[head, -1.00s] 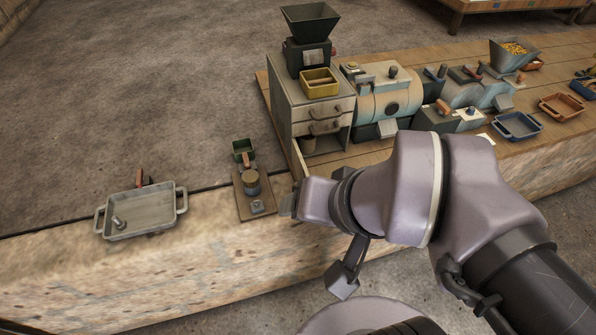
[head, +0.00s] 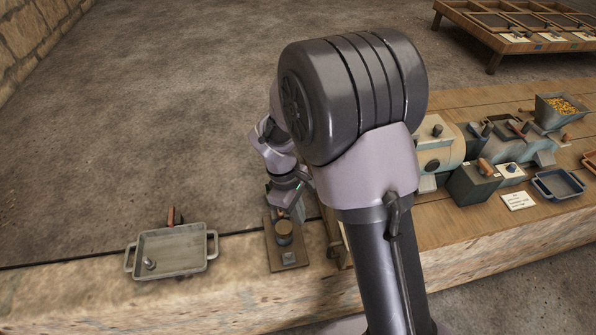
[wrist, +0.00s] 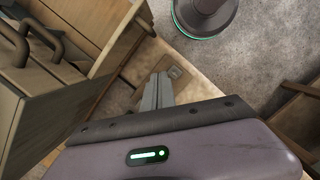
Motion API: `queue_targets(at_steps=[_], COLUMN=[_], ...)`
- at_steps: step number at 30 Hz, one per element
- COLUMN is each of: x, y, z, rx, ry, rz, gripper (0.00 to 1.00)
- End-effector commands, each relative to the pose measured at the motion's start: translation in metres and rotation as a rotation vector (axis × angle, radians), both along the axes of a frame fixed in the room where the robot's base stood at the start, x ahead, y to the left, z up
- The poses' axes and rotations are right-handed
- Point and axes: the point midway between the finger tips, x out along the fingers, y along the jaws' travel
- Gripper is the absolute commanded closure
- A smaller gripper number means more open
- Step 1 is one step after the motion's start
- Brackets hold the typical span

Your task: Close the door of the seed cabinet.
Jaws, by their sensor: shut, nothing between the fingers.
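The seed cabinet is mostly hidden behind my arm in the head view. A thin pale-brown upright strip (head: 335,238) shows left of my arm and may be the door's edge. In the wrist view the cabinet's drawer fronts with dark handles (wrist: 22,50) fill the left side. A light wooden panel (wrist: 118,40), which looks like the open door, slants down beside them. My gripper (wrist: 157,92) is shut and empty, with the panel to its left. I cannot tell whether they touch. In the head view my gripper (head: 292,208) is partly hidden, above the small board.
A grey tray (head: 172,250) sits on the ledge at left. A small board with a round pot (head: 285,235) lies close below my gripper. Machines, a blue tray (head: 558,184) and a card (head: 518,200) stand at right. The floor behind the ledge is clear.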

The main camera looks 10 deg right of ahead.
Motion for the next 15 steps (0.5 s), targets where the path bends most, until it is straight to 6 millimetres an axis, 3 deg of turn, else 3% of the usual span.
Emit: queue_targets(at_steps=[8, 15], x=[-0.003, -0.011], y=[-0.005, -0.016], z=[-0.045, -0.098], rx=[-0.013, -0.013], ry=[0.037, 0.038], rz=[0.060, 0.057], gripper=[1.00, 1.00])
